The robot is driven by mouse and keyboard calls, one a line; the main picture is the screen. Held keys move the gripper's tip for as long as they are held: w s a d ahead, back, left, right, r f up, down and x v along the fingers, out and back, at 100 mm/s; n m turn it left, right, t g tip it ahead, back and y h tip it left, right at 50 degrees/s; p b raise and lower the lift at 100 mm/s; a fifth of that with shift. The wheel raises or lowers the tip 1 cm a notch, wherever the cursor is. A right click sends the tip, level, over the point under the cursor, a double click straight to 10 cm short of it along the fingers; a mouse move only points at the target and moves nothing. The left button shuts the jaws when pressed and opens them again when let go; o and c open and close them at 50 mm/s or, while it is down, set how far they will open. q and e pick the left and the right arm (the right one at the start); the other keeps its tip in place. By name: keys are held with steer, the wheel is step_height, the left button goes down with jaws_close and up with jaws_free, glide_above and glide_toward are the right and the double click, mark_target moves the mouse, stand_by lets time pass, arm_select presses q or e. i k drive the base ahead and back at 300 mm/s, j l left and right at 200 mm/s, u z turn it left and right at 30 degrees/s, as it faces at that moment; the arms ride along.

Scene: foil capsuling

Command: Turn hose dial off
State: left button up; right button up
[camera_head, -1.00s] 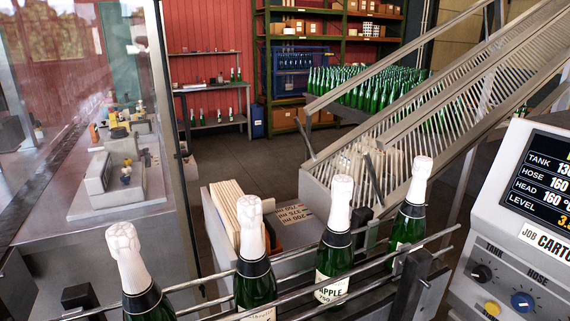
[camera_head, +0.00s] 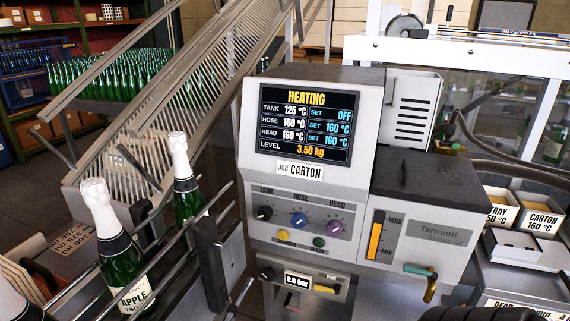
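The hose dial (camera_head: 299,220) is a blue knob on the front of the grey control unit (camera_head: 250,175). It sits under the HOSE label, between the black tank dial (camera_head: 264,212) and the purple head dial (camera_head: 335,228). The screen (camera_head: 305,123) reads HEATING, with tank 125 °C and set OFF, hose 160 °C and set 160 °C, head 160 °C and set 160 °C. Neither of my grippers is clearly visible in the head view.
Foil-topped green bottles (camera_head: 120,258) stand between rails left of the unit. A lidded black-topped tank (camera_head: 425,177) joins its right side, with a green-handled valve (camera_head: 421,271) below. Labelled carton boxes (camera_head: 541,219) stand at right. Dark hoses curve at the lower right.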

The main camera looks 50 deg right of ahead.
mark_target(298, 220)
steer(key=z, duration=2.05)
